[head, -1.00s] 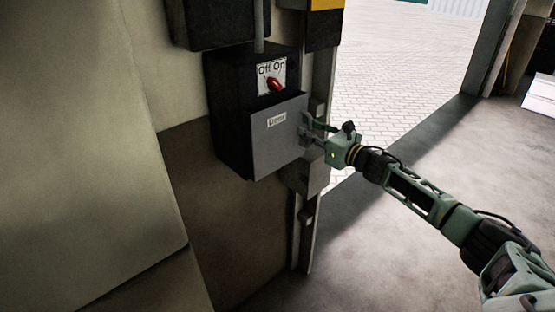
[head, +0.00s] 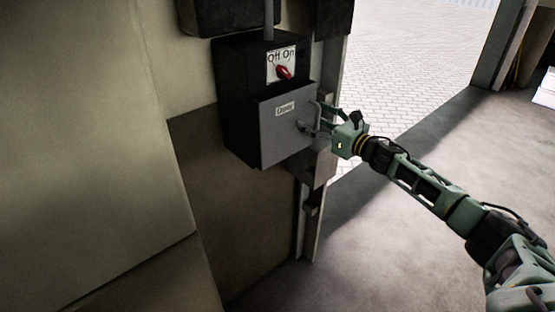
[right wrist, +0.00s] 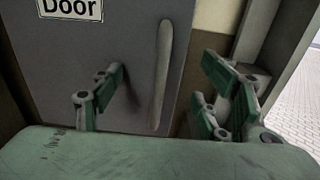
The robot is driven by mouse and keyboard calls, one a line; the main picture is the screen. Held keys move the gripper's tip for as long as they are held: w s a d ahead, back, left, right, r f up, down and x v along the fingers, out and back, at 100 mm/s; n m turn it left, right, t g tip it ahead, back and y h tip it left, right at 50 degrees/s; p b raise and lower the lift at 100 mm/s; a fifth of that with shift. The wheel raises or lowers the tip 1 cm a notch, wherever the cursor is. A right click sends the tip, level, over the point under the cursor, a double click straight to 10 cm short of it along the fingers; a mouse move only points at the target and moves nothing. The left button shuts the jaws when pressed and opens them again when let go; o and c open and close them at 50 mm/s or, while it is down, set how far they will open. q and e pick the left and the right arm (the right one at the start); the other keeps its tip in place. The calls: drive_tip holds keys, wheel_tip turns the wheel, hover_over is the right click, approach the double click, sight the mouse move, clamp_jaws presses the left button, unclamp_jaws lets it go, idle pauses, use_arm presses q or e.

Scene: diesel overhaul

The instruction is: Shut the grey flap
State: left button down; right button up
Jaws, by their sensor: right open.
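The grey flap (head: 283,135) is a flat panel on the front of a black box on the wall. It covers the lower part of the box front, and I cannot tell whether it is fully closed. In the right wrist view the flap (right wrist: 70,65) has a "Door" label and an upright bar handle (right wrist: 162,75). My right gripper (head: 316,117) is open at the flap's right edge. In the right wrist view its fingers stand on either side of the handle, with gaps showing. My left gripper is not in view.
Above the flap, the black box (head: 236,110) carries an Off/On plate with a red switch (head: 284,72). A dark upright post (head: 307,215) stands below and right of it. A large beige panel (head: 80,150) fills the left. The floor (head: 400,250) at right is clear.

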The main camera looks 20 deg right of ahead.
drive_tip(key=shift+s, duration=0.1)
drive_tip(key=shift+s+d+f, duration=0.15)
drive_tip(key=shift+s+d, duration=0.05)
drive_tip(key=shift+s, duration=0.25)
use_arm(q)
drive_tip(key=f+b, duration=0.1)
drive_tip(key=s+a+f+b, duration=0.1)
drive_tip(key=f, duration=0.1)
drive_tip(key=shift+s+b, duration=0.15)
drive_tip(key=shift+b, duration=0.25)
use_arm(e)
drive_tip(key=v, duration=0.6)
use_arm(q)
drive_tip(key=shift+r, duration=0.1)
